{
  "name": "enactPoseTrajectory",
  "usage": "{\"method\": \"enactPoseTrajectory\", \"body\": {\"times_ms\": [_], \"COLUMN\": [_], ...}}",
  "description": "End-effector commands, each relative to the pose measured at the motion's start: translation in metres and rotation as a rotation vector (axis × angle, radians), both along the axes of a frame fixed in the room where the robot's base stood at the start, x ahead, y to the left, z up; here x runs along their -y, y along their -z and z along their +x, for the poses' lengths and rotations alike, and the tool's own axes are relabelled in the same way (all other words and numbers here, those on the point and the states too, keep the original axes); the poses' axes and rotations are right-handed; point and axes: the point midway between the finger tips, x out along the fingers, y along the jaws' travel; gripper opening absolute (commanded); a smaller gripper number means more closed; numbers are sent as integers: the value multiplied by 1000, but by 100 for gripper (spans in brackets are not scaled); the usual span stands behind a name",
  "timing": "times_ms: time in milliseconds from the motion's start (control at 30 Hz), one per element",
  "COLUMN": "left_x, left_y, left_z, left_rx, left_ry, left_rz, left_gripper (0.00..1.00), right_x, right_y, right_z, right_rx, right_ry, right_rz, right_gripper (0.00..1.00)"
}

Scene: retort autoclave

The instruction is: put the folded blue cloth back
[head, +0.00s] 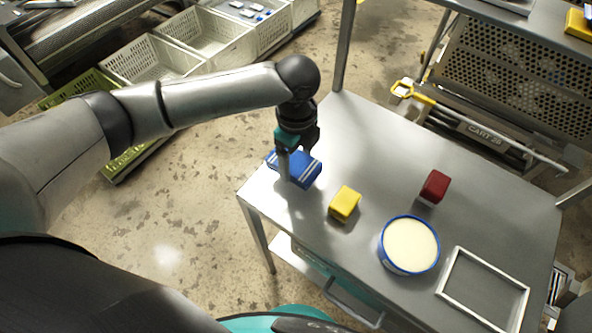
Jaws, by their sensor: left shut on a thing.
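The folded blue cloth (306,172) has pale stripes and is at the left end of the steel table (335,130), close to its edge. My left gripper (297,160) points down at the cloth and is shut on it. One finger shows in front of the cloth; the gripper hides part of it. I cannot tell whether the cloth touches the tabletop. My right gripper is not in view.
A yellow block (344,203), a dark red block (435,187), a blue-rimmed round tub (408,245) and a white rectangular frame (483,290) are on the table. Crates (150,55) stand on the floor at upper left. A perforated cart (500,60) stands behind the table.

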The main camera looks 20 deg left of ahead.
Motion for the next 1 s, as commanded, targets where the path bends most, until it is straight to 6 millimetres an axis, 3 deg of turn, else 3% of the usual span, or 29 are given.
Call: {"method": "enactPoseTrajectory", "body": {"times_ms": [300,667,700,867,1000], "left_x": [0,0,0,0,0], "left_y": [41,44,44,44,44], "left_z": [-1,0,0,0,0], "left_rx": [-1,0,0,0,0], "left_ry": [-1,0,0,0,0], "left_rz": [0,0,0,0,0], "left_gripper": [36,36,83,100,100], "right_x": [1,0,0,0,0], "right_y": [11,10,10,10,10], "right_z": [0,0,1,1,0], "right_rx": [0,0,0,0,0], "right_ry": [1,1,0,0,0], "right_rz": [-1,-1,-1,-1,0], "right_gripper": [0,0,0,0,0]}}
